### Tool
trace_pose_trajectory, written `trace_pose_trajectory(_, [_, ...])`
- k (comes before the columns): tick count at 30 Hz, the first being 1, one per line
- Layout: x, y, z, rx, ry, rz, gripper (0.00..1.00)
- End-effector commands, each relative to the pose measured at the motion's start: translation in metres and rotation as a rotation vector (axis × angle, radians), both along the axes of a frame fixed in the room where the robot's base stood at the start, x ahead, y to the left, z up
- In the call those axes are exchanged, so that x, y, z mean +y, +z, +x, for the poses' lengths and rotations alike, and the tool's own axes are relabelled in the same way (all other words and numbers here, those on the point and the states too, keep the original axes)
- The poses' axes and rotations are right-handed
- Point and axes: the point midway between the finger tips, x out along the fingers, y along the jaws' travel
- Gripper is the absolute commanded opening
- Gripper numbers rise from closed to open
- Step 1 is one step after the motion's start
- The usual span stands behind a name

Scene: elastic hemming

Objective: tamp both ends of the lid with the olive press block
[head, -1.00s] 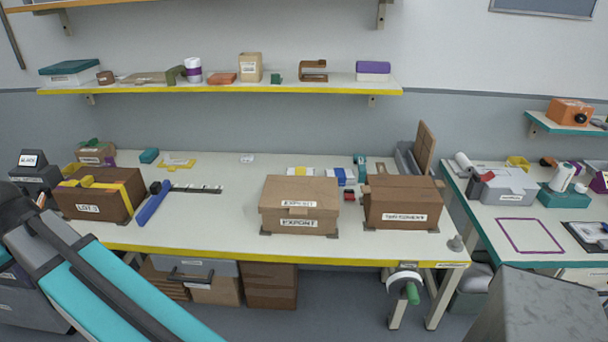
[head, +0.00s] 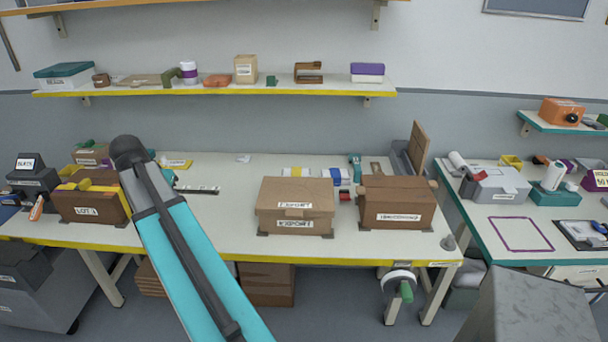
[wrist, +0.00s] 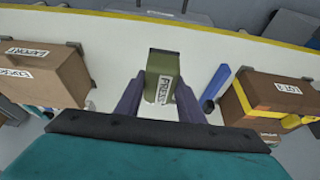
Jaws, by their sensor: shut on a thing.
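The olive press block (wrist: 164,70), labelled PRESS, is held between the two dark fingers of my gripper (wrist: 160,92) in the wrist view, above the pale bench top. My gripper is shut on it. In the head view my arm hides the gripper and block. The brown EXPORT carton (head: 296,206) stands closed on the bench, with one label on its top and one on its front; it also shows at the left of the wrist view (wrist: 52,75). The block is apart from it, between this carton and the LOT 3 carton (wrist: 275,100).
The LOT 3 carton (head: 92,204) with yellow tape stands left of my arm. A blue bar (wrist: 215,86) lies close to the block. Another brown carton (head: 397,203) stands right of the EXPORT carton. The bench is clear just left of the EXPORT carton.

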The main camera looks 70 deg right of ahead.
Motion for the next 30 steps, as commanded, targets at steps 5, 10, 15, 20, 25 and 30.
trace_pose_trajectory(5, [-0.062,0.000,-0.036,0.002,-0.229,0.000,0.12])
trace_pose_trajectory(10, [-0.113,0.000,-0.074,0.002,-0.439,0.001,0.12])
trace_pose_trajectory(15, [-0.160,-0.001,-0.116,0.002,-0.646,0.000,0.12])
trace_pose_trajectory(20, [-0.199,-0.001,-0.159,0.002,-0.836,0.000,0.12])
trace_pose_trajectory(25, [-0.236,-0.001,-0.207,0.001,-1.034,0.000,0.12])
trace_pose_trajectory(30, [-0.268,-0.001,-0.257,0.002,-1.226,0.001,0.12])
